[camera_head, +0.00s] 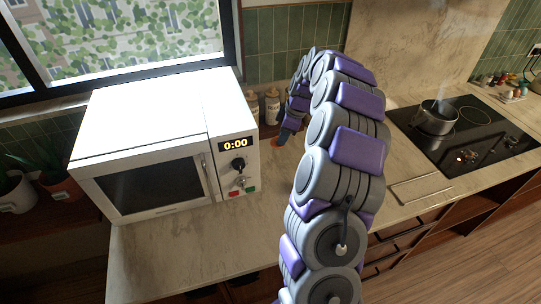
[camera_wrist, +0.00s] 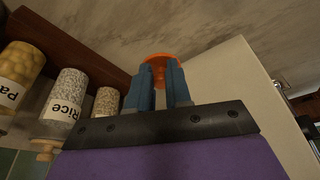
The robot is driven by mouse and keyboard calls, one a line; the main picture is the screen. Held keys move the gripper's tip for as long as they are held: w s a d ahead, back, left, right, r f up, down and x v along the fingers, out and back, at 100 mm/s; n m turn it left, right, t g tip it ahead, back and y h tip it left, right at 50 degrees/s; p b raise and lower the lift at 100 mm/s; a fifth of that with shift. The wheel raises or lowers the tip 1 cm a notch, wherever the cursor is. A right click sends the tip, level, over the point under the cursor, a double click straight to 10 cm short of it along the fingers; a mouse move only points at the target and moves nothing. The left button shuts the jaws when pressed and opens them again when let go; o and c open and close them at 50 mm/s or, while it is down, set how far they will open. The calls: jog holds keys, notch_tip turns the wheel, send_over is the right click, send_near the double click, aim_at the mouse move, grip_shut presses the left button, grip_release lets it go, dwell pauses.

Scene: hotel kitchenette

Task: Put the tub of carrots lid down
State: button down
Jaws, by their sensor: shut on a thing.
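My gripper (camera_head: 286,133) is at the counter beside the microwave's right side, at the far end of my arm. In the wrist view, its two blue fingers (camera_wrist: 161,72) are closed on an orange thing, which I take to be the tub of carrots (camera_wrist: 158,57). Only a rounded orange part shows beyond the fingertips. In the head view, a small orange patch of the tub (camera_head: 279,141) shows at the fingertips, low by the counter top. Most of the tub is hidden, so I cannot tell which way its lid faces or whether it touches the counter.
A white microwave (camera_head: 140,110) stands close on the left. Storage jars (camera_head: 272,106) stand behind the gripper; the wrist view shows the rice jar (camera_wrist: 66,100) and the pasta jar (camera_wrist: 20,72). A steaming pot (camera_head: 436,119) sits on the hob (camera_head: 480,148) at right. The front counter (camera_head: 150,250) is clear.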

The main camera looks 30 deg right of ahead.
jog(key=shift+w+d+f, duration=0.15)
jog(key=shift+f, duration=0.2)
jog(key=b, duration=0.2)
send_over(279, 163)
jog(key=f, duration=0.6)
jog(key=shift+s+d, duration=0.15)
jog(key=shift+s, duration=0.2)
jog(key=f, duration=0.3)
jog(key=shift+d+f, duration=0.15)
jog(key=shift+d, duration=0.05)
jog(key=c, duration=1.1)
grip_release()
jog(key=shift+o, duration=0.2)
